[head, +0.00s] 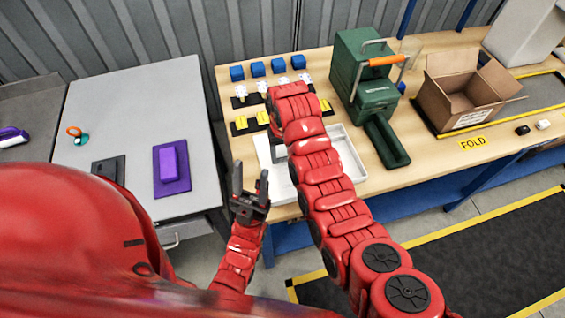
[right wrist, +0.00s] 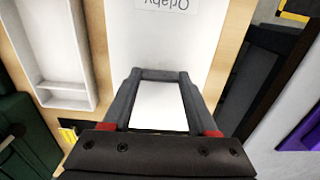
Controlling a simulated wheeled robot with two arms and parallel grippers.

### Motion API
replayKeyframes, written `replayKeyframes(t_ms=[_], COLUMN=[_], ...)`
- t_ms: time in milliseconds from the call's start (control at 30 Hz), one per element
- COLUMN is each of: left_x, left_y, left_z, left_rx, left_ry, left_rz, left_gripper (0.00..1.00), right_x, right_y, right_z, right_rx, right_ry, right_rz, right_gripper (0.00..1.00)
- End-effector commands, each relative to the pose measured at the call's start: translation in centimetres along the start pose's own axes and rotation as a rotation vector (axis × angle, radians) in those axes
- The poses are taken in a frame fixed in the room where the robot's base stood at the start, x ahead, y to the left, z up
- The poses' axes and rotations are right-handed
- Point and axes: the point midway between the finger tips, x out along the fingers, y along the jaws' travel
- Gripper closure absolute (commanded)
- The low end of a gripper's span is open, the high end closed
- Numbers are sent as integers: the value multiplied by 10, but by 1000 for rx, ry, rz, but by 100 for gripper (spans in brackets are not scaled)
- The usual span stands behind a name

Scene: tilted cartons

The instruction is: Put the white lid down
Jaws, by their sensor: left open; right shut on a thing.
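The white lid (head: 263,150) is a flat white panel at the left end of the wooden table, left of the white tray (head: 351,158). It also shows in the right wrist view (right wrist: 165,35), with upside-down print near the top edge. My right gripper (right wrist: 158,76) is shut on the lid, its dark fingers over the white surface. I cannot tell whether the lid touches the table. In the head view the right arm hides part of the lid and tray. My left gripper (head: 250,176) is open and empty, in front of the table's left end.
A green machine (head: 362,75) with an orange handle and an open carton (head: 468,90) stand to the right. Blue blocks (head: 257,69) and yellow pieces (head: 241,123) line the back. A grey bench (head: 135,110) with a purple block (head: 170,163) is left, across a gap.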

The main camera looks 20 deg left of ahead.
Motion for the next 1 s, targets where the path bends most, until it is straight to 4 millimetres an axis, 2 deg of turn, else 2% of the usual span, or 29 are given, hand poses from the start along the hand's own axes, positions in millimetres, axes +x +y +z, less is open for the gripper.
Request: replayKeyframes(t_ms=[367, 533, 700, 1000], left_x=[-1, 14, 18, 17], left_y=[0, -1, -1, -1], left_z=[0, -2, -3, -3], left_rx=[0, 0, 0, 0], left_ry=[-1, -1, -1, -1], left_rz=[0, 0, 0, 0], left_gripper=[50, 50, 50, 50], right_x=[0, 15, 31, 35], right_y=[1, 0, 1, 1], right_z=[-13, -11, -12, -13], right_rx=[3, 2, 3, 3], right_ry=[1, -6, -5, 1], right_rz=[-2, -2, 0, -1], right_gripper=[95, 95, 95, 95])
